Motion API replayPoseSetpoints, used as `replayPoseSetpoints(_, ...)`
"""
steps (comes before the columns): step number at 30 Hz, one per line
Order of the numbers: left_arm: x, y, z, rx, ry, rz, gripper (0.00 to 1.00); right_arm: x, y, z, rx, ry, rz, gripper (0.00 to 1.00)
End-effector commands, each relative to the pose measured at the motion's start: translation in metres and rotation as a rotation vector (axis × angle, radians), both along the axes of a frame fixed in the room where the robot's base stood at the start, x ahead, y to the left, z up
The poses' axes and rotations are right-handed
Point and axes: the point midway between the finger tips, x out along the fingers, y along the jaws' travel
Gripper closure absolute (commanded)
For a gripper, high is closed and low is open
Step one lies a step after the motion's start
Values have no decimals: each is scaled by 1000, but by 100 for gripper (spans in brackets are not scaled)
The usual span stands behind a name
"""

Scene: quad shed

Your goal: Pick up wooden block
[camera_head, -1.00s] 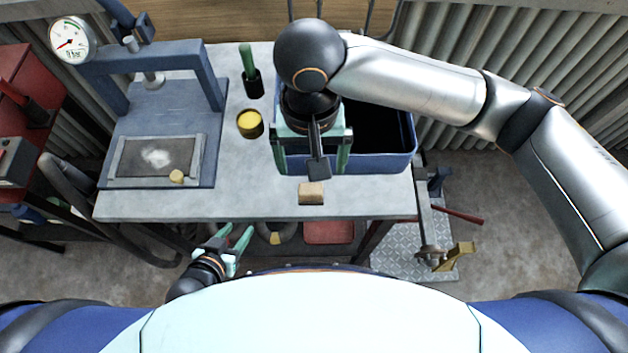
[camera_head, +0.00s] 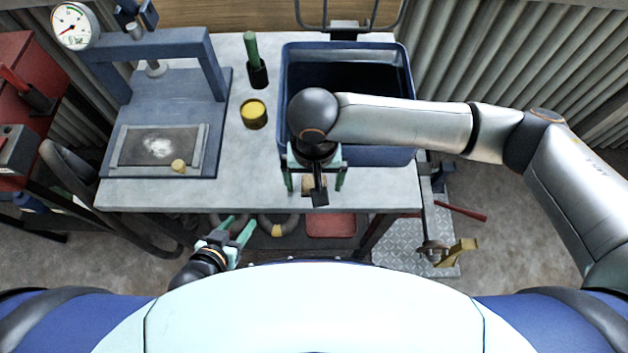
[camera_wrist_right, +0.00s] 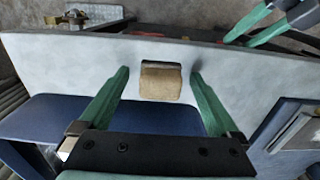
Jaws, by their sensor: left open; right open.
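The wooden block (camera_head: 307,186) is small and tan and lies near the front edge of the grey workbench, partly hidden by my right gripper in the head view. In the right wrist view the block (camera_wrist_right: 160,83) sits between the two green fingers, with a gap on each side. My right gripper (camera_head: 316,187) points down over it, open and empty; its fingers also show in the wrist view (camera_wrist_right: 160,74). My left gripper (camera_head: 239,230) is open and empty, in front of the bench edge and low to the left.
A blue bin (camera_head: 397,157) stands just behind the block. A yellow-topped tin (camera_head: 254,114) and a green-handled tool in a dark holder (camera_head: 257,73) are to the left. A blue press (camera_head: 212,130) with a gauge (camera_head: 73,27) fills the bench's left side.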

Motion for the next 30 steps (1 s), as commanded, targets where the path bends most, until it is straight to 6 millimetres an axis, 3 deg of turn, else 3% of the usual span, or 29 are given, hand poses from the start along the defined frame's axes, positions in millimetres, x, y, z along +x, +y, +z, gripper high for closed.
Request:
replayPoseSetpoints(4, 0, 0, 0, 0, 0, 0, 50, 0, 0, 0, 0, 0, 0, 3)
replayPoseSetpoints(27, 0, 0, 0, 0, -1, 0, 50, 0, 0, 1, 0, 0, 1, 89)
replayPoseSetpoints(30, 0, 0, 0, 0, -1, 0, 50, 0, 0, 1, 0, 0, 1, 93)
